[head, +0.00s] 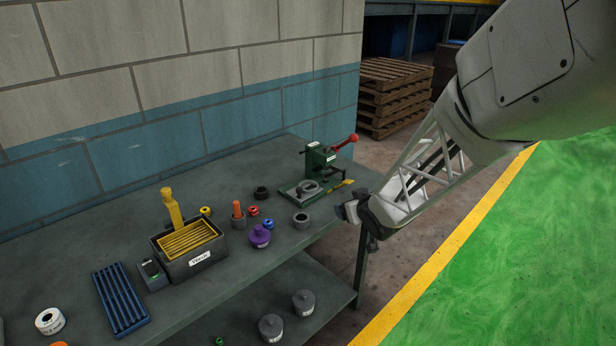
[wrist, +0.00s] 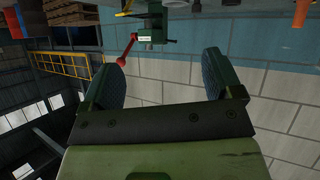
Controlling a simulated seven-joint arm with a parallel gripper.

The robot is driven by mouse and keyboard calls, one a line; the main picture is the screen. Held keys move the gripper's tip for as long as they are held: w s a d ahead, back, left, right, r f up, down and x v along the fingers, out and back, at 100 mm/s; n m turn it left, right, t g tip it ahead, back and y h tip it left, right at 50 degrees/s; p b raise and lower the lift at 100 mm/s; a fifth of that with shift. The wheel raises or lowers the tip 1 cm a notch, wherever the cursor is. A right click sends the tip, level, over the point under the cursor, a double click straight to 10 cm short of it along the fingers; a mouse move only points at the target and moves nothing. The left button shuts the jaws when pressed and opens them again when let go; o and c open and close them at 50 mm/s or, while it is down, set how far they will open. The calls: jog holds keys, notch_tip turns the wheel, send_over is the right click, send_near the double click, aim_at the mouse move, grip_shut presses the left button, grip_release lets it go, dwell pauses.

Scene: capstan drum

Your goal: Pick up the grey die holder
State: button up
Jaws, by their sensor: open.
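A grey ring-shaped piece (head: 301,220) stands on the bench near its front edge, in front of the green press. It looks like the grey die holder, though I cannot read a label on it. My gripper (head: 356,222) is at the right end of the bench, to the right of this ring and apart from it. In the wrist view my gripper (wrist: 166,75) shows two spread fingers with nothing between them. The ring cannot be made out surely in the wrist view.
A green press (head: 320,162) with a red handle stands behind the ring. A dark ring (head: 261,192), a purple knobbed piece (head: 259,236) and a grey bin (head: 190,262) of yellow rods are to the left. Grey cylinders (head: 271,327) lie on the lower shelf.

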jog(key=w+a+f+n+y, duration=0.2)
jog(key=w+a+f+y, duration=0.1)
jog(key=a+f, duration=0.15)
jog(key=n+y, duration=0.1)
jog(key=y, duration=0.3)
send_near(306, 220)
jog(key=shift+x, duration=2.15)
jog(key=shift+r, duration=0.1)
jog(key=shift+x, duration=1.25)
jog(key=shift+a, duration=0.1)
jog(key=shift+x, duration=2.55)
